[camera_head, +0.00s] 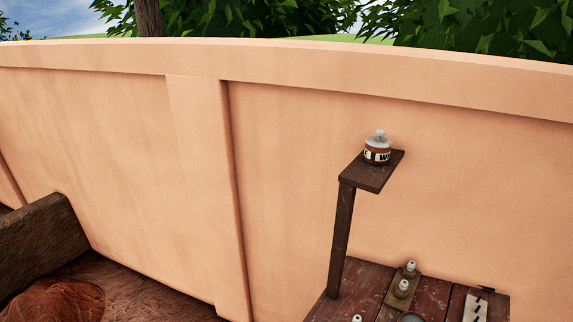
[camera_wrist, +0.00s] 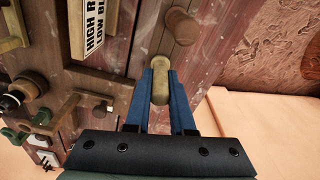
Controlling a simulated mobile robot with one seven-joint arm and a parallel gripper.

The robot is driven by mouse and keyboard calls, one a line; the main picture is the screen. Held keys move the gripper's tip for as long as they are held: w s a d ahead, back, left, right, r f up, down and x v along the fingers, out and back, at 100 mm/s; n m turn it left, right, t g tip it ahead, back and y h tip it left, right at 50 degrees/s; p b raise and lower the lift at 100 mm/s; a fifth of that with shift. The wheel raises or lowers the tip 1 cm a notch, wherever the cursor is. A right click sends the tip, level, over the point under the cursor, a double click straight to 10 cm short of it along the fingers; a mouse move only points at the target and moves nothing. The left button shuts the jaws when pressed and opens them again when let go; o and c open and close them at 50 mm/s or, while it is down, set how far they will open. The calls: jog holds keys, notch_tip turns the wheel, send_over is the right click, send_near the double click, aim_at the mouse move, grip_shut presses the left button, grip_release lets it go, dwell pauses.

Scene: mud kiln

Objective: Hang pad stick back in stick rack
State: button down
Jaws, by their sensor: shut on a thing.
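In the wrist view, my gripper (camera_wrist: 161,76) has its two blue fingers closed around a tan, rounded stick-like piece (camera_wrist: 160,88), which I take to be the pad stick. The piece lies between the fingers, with its rounded end showing near the fingertips; its other end is hidden. Behind it is the dark reddish plank surface of a bench (camera_wrist: 130,45). I cannot clearly tell which part is the stick rack; a small wooden bracket (camera_wrist: 88,97) stands on the planks to the left. The head view does not show my gripper.
A brown round knob or peg (camera_wrist: 182,26) is just beyond the fingertips. A lettered board (camera_wrist: 93,28) and a dark-tipped wooden item (camera_wrist: 22,92) are at left. In the head view, a labelled jar (camera_head: 378,151) stands on a raised shelf (camera_head: 371,172), with small bottles (camera_head: 402,288) below.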

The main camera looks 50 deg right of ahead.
jog(key=shift+c, duration=1)
grip_release()
notch_tip(320, 180, up, 8)
jog(key=p, duration=0.7)
jog(key=shift+f+p, duration=0.2)
jog(key=shift+p, duration=0.1)
